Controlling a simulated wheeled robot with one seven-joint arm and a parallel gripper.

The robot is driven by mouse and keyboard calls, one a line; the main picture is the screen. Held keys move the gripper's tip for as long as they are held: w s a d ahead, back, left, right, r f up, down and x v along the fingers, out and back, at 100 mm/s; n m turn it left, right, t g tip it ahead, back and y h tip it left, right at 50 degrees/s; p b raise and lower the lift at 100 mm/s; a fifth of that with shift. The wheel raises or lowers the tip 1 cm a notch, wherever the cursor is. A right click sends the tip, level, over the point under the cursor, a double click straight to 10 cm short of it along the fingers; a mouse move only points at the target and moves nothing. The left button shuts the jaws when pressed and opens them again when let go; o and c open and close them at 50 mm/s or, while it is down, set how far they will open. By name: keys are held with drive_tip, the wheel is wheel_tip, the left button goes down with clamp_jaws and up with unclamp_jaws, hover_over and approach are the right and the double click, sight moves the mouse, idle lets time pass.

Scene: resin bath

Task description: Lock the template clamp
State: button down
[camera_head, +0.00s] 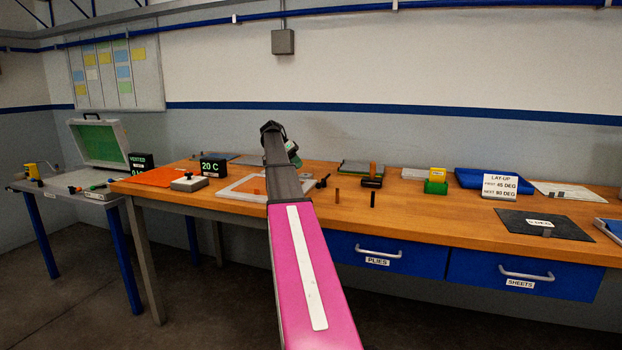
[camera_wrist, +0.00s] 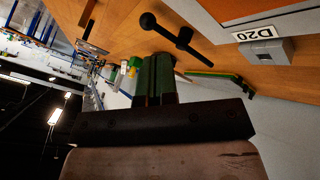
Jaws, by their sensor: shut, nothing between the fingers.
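The template is a pale frame with an orange area inside (camera_head: 238,189) on the wooden bench, partly hidden behind my arm. A corner of it, with a "D20" label (camera_wrist: 254,34) and a grey block (camera_wrist: 267,51), shows in the wrist view. A black clamp lever with a ball knob (camera_wrist: 149,21) stands beside the frame; it looks like the small black piece (camera_head: 322,182) right of my arm in the head view. My gripper (camera_wrist: 157,60) has its green fingers together, empty, with the lever just beyond the tips. I see no contact. I cannot tell whether the clamp is locked.
Left of the frame are a grey box with a knob (camera_head: 189,183), a "20 C" display (camera_head: 213,167) and an orange sheet (camera_head: 157,177). Right of my arm stand small upright pieces (camera_head: 373,199) and a green-and-yellow block (camera_head: 437,182). Drawers (camera_head: 379,255) lie below the bench edge.

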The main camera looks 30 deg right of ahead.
sight(324, 180)
drive_tip(key=shift+w+d+r, duration=0.1)
drive_tip(key=shift+w+d, duration=0.1)
drive_tip(key=shift+w, duration=0.1)
drive_tip(key=x, duration=1)
drive_tip(key=shift+s, duration=0.1)
drive_tip(key=shift+a, duration=0.1)
